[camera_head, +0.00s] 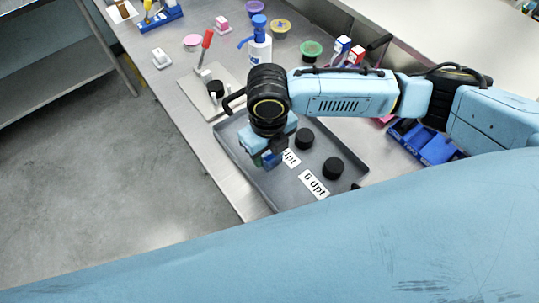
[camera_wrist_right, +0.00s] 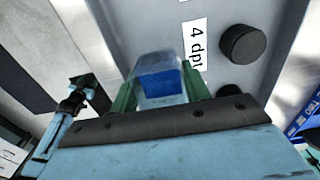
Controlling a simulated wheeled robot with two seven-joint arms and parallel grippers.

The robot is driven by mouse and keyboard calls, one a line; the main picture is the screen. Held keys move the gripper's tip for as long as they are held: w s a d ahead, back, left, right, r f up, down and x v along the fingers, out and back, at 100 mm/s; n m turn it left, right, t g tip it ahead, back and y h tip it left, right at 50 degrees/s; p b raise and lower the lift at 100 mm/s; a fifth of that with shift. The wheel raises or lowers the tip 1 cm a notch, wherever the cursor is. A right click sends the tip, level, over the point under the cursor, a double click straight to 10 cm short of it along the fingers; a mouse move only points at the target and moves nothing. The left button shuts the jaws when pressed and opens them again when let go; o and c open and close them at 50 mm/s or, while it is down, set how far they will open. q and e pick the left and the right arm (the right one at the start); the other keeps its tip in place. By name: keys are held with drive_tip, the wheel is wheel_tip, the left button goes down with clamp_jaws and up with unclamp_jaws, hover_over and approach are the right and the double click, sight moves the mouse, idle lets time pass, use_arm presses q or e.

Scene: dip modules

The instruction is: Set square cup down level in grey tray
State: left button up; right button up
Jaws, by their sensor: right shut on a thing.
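The square cup (camera_wrist_right: 160,80) is clear with blue inside. In the right wrist view it sits between the green fingertips of my right gripper (camera_wrist_right: 163,95), which is shut on it. In the head view my right gripper (camera_head: 268,158) is over the left part of the grey tray (camera_head: 285,188) and mostly hides the cup. I cannot tell whether the cup touches the tray floor. An arm end that looks like my left gripper (camera_wrist_right: 78,98) shows at the left of the right wrist view, away from the tray; its fingers are too small to read.
Two black round pieces (camera_head: 333,168) (camera_head: 304,138) stand in the tray beside a "6 dpt" label (camera_head: 313,184) and a "4 dpt" label (camera_wrist_right: 195,45). Blue bins (camera_head: 437,148) are at right.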

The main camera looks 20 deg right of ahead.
sight(269, 159)
drive_tip(key=shift+f, duration=1.55)
drive_tip(key=shift+f, duration=0.2)
drive_tip(key=o, duration=1)
drive_tip(key=shift+o, duration=0.2)
wheel_tip(269, 159, up, 12)
drive_tip(key=shift+r, duration=0.25)
drive_tip(key=shift+f, duration=0.1)
